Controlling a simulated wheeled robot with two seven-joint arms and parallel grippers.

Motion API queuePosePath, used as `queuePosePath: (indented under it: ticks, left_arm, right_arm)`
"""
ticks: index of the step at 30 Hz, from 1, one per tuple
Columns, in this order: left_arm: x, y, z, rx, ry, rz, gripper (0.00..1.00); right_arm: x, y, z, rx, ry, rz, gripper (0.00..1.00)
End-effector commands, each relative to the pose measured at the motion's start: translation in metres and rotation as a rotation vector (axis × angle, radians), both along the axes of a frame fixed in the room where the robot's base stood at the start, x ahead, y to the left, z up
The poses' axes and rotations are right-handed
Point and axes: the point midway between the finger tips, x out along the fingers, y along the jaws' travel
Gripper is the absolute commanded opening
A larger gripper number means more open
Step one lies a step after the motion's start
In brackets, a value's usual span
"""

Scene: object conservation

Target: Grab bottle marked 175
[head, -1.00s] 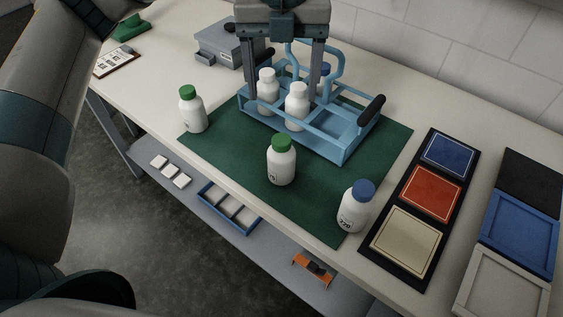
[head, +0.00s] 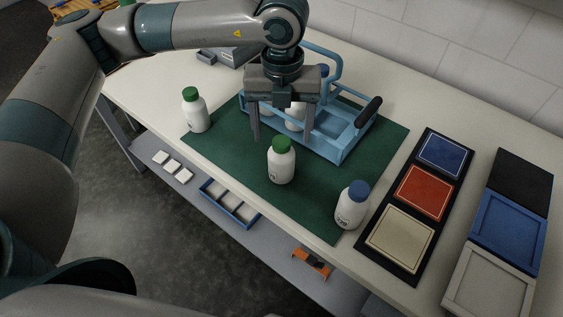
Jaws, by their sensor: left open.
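A white bottle with a green cap (head: 281,165) stands upright on the green mat (head: 310,196) near the middle. Its label faces down-left and is only partly readable; it seems to end in 75. My left gripper (head: 283,135) is open and empty, fingers pointing down. It is just behind and above this bottle, in front of the blue carrier, and not touching the bottle as far as I can tell. Another green-capped bottle (head: 195,112) stands at the mat's left. A blue-capped bottle (head: 351,206), its label apparently 220, stands at the mat's front right. My right gripper is out of view.
A light-blue carrier (head: 345,152) with a dark handle stands behind the gripper. White bottles (head: 294,120) in it are partly hidden by my gripper. A black panel with coloured squares (head: 424,190) and trays (head: 509,222) lie to the right. The table's front edge is close.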

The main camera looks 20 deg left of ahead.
Motion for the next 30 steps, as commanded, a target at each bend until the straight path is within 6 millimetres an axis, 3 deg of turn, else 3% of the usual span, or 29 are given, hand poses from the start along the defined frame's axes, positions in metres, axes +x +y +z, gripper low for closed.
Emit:
queuePosePath:
  ticks: [8, 21, 30]
  left_arm:
    - [0.0, 0.001, -0.004, 0.002, 0.002, 0.001, 0.7]
    - [-0.001, 0.002, -0.048, 0.0, 0.002, 0.002, 0.7]
    - [-0.001, 0.001, -0.052, 0.0, 0.0, 0.001, 0.7]
  right_arm:
    - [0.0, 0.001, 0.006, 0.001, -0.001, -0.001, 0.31]
    - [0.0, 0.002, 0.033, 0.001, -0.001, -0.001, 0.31]
    - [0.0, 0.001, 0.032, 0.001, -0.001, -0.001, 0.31]
